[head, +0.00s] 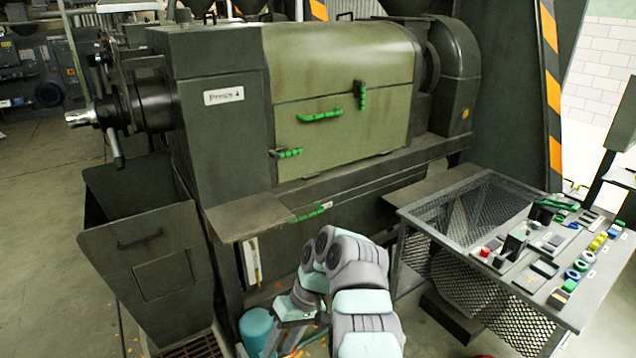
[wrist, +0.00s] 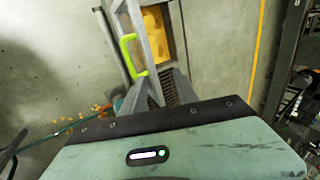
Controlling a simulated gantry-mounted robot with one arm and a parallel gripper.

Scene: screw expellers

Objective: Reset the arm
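My arm, in grey and pale teal, rises from the bottom centre of the head view and bends over towards the floor in front of the press. My gripper (head: 284,341) hangs low beside a teal cylinder (head: 256,331). Its two fingers look spread, with nothing seen between them. In the wrist view, my teal wrist body fills the bottom. Two grey fingers (wrist: 168,88) stand apart beyond its dark edge, with a dark grating showing between them. A bright green handle (wrist: 129,56) on a grey metal frame lies close to the left finger; I cannot tell whether they touch.
The green press (head: 340,90) with several green handles stands behind my arm. An open grey bin (head: 150,250) is at left. Bare floor (head: 45,180) lies far left.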

